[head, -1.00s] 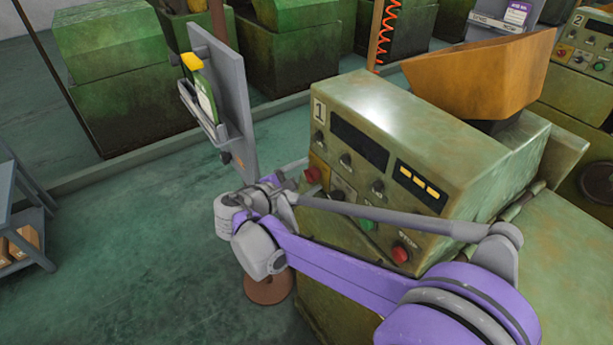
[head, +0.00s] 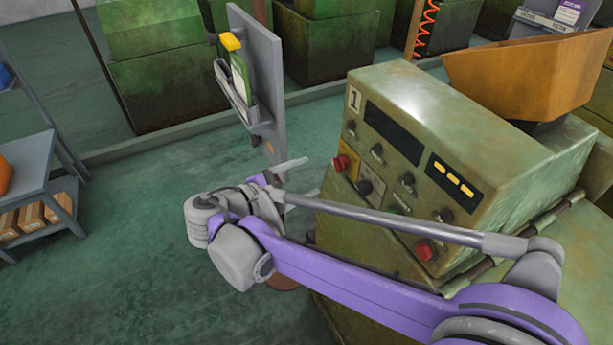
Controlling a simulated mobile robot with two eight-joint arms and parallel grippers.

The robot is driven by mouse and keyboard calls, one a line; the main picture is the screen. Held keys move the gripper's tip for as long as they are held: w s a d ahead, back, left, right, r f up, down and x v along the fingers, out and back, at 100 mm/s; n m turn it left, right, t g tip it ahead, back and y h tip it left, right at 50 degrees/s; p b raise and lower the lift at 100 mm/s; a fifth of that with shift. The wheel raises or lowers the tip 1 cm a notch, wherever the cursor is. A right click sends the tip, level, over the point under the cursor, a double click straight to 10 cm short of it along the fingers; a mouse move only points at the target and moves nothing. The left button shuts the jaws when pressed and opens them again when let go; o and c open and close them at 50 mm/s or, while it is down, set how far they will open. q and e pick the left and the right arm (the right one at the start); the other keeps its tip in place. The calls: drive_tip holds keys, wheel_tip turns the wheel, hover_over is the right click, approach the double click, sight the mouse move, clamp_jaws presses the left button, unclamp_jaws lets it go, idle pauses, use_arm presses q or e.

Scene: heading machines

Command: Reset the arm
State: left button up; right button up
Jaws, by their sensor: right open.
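My right arm comes in from the lower right in purple and grey and reaches across the front of the green machine marked 1 (head: 480,150). Its right gripper (head: 299,178) is open with nothing between its fingers. It is left of the machine's control panel, near the red emergency knob (head: 340,163) and apart from it. My forearm hides the lower part of the panel. My left gripper is not in view.
A grey sign board (head: 264,75) with a yellow-topped document holder stands behind the gripper. An orange hopper (head: 530,75) tops the machine. A blue-grey shelf (head: 32,165) with boxes stands at the left. Green floor (head: 130,230) lies clear between.

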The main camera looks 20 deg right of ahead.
drive_tip(key=s+d+f+m+g+y, duration=0.2)
drive_tip(key=s+d+f+m+y, duration=0.25)
drive_tip(key=s+f+y, duration=0.4)
drive_tip(key=s+a+f+m+t+y+p, duration=0.1)
drive_tip(key=s+a+f+m+t+y, duration=0.1)
drive_tip(key=s+a+f+m+y, duration=0.3)
drive_tip(key=s+a+f+m, duration=0.1)
drive_tip(key=s+f+m, duration=0.1)
drive_tip(key=s+m, duration=0.1)
drive_tip(key=shift+s+f, duration=0.25)
drive_tip(key=shift+s, duration=0.35)
